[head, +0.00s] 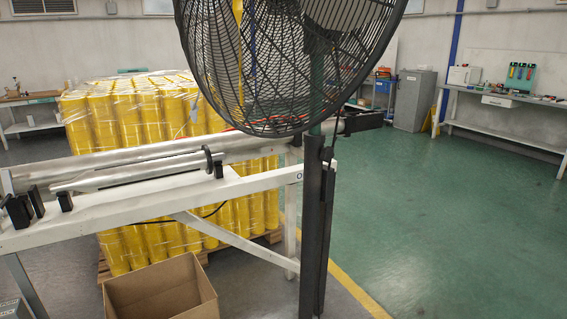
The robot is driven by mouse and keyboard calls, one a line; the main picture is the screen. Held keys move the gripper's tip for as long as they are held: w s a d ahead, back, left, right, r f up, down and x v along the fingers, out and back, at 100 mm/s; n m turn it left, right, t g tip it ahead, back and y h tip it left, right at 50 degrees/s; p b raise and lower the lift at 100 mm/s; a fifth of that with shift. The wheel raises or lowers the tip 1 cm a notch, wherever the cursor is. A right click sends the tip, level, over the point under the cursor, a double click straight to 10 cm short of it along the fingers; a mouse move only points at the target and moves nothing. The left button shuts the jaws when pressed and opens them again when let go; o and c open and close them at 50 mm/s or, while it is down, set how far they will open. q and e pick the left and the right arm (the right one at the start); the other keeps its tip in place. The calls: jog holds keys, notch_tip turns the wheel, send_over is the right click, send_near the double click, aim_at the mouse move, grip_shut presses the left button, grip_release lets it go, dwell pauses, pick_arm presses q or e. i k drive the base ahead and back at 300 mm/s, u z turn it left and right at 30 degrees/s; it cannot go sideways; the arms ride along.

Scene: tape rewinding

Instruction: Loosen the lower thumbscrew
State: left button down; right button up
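No thumbscrew can be made out for certain. A large black caged fan (290,55) fills the upper middle of the head view. Its dark upright post (313,220) runs down in front of the white bench's right end. A small dark fitting (327,154) sits on the post just below the fan cage; I cannot tell whether it is a thumbscrew. Neither of my grippers is in view.
A white bench (110,215) with metal rollers (150,160) stands at left. An open cardboard box (160,290) is on the floor before it. Wrapped yellow rolls (130,115) are stacked behind. Green floor (450,220) is clear at right.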

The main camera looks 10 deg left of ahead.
aim_at(327, 154)
jog(key=z, duration=0.35)
jog(key=k, duration=0.2)
jog(key=u, duration=1.75)
jog(key=i, duration=0.75)
jog(key=z, duration=0.25)
